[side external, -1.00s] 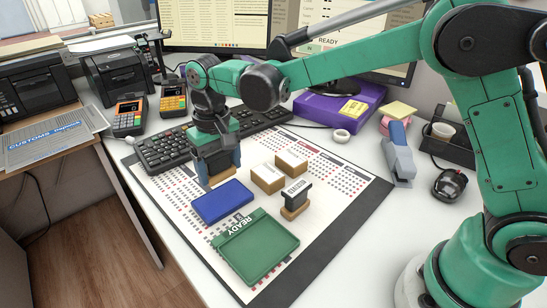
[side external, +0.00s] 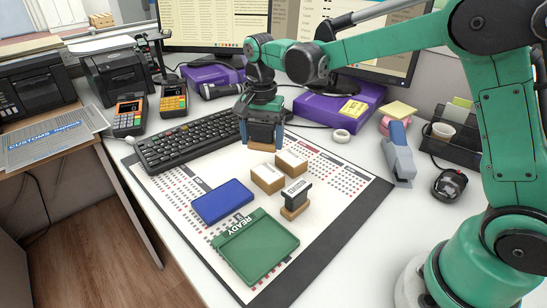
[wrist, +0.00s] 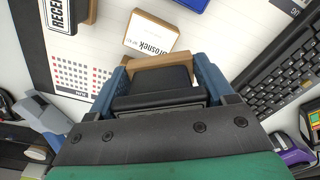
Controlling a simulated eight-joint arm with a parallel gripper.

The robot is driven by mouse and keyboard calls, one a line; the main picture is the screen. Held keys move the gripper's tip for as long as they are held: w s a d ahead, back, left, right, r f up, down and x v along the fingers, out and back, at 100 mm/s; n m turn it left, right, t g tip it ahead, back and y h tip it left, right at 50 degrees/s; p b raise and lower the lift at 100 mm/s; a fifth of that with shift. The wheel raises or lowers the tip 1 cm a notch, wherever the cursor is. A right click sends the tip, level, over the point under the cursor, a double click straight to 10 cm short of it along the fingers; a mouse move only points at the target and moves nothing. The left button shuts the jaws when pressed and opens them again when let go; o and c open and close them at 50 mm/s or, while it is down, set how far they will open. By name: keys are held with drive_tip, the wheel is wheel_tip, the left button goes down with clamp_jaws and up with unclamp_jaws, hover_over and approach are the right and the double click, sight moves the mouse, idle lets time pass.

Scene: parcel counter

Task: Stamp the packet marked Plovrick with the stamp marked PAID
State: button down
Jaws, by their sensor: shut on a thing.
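My gripper (side external: 263,138) is shut on a stamp with a black handle (wrist: 152,84) and a wooden base (side external: 262,146). Its marking is hidden. It is held above the mat, behind two packets as seen in the side view. One small cardboard packet (side external: 267,178) and a second packet (side external: 292,162) lie side by side with white tops. In the wrist view a packet (wrist: 150,38) reads Drosnek, just beyond the held stamp; I cannot tell which of the two it is. No Plovrick marking is readable.
A blue pad (side external: 223,202) and a green tray (side external: 256,249) marked READY lie on the printed mat (side external: 180,205). A keyboard (side external: 190,140) lies behind to the left. The mat's right side is clear.

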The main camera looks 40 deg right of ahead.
sight(287, 159)
drive_tip(key=d+m, duration=0.4)
drive_tip(key=s+d+m, duration=0.1)
drive_tip(key=d+m, duration=0.1)
drive_tip(key=shift+r+m, duration=0.3)
drive_tip(key=shift+m, duration=0.1)
drive_tip(key=shift+d+f, duration=0.1)
drive_tip(key=shift+f, duration=2.6)
drive_tip(key=shift+f, duration=0.25)
drive_tip(key=shift+r, duration=3)
